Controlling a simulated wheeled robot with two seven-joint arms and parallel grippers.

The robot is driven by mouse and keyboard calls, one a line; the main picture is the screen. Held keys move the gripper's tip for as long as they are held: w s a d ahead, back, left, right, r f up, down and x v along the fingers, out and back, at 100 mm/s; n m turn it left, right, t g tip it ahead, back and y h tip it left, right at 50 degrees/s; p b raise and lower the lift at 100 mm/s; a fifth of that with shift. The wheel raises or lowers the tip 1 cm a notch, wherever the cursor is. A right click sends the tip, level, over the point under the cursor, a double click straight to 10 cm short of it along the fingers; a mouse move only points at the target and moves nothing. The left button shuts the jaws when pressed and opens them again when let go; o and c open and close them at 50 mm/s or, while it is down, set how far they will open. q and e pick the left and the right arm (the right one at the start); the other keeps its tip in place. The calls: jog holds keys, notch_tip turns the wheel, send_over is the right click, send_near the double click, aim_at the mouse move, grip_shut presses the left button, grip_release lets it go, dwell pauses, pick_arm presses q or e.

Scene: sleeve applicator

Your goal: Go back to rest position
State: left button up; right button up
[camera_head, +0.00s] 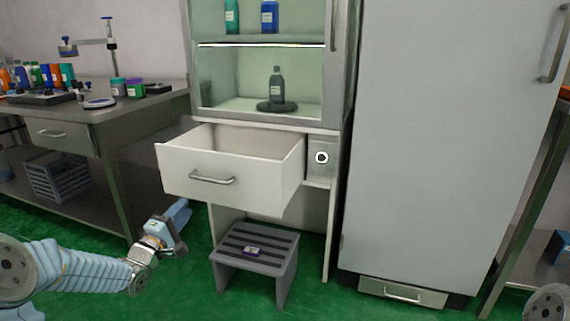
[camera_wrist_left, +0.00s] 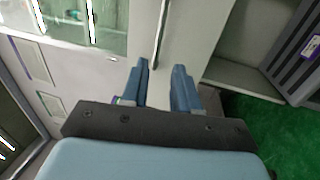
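My left arm comes in from the lower left in the head view. Its gripper (camera_head: 178,218) hangs low in front of the cabinet, left of the grey step stool. In the left wrist view my left gripper (camera_wrist_left: 160,82) has its two blue fingers apart, with nothing held between them. Beyond the fingers are a pale panel and a long metal handle (camera_wrist_left: 162,35), apart from the fingers as far as I can tell. My right gripper is out of view; only a rounded part of my right arm shows at the bottom right corner of the head view.
An open white drawer (camera_head: 228,184) juts out of the glass cabinet above the step stool (camera_head: 255,260). A workbench (camera_head: 135,108) with bottles stands at left. A tall grey door (camera_head: 440,130) stands at right. Green floor is free in front.

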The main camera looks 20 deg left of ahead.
pick_arm(q)
jog(key=s+d+f+m+g+h+p, duration=0.1)
jog(key=d+f+m+g+p, duration=0.15)
jog(key=d+f, duration=0.5)
jog(key=s+d+f+m+g+p, duration=0.1)
jog(key=s+d+f+m+g, duration=0.1)
jog(key=d+f+g, duration=0.35)
jog(key=s+d+f+m+g+h+p, duration=0.1)
jog(key=d+f+m+g, duration=0.1)
jog(key=d+f, duration=0.7)
jog(key=s+d+f+m+g+p, duration=0.1)
jog(key=s+d+f+m+g, duration=0.2)
jog(key=s, duration=0.4)
jog(key=s+d+f+m+g+p, duration=0.1)
jog(key=s+d+f+m+g, duration=0.1)
jog(key=s, duration=0.6)
jog(key=s+d+f+m+g+p, duration=0.1)
jog(key=s+d+f+m+g, duration=0.2)
jog(key=s, duration=0.4)
notch_tip(320, 180, down, 3)
jog(key=d+g, duration=0.1)
jog(key=d, duration=0.1)
jog(key=shift+s+d+r+m+h, duration=0.2)
jog(key=shift+s+d+m+h, duration=0.1)
jog(key=shift+s+d+m, duration=0.1)
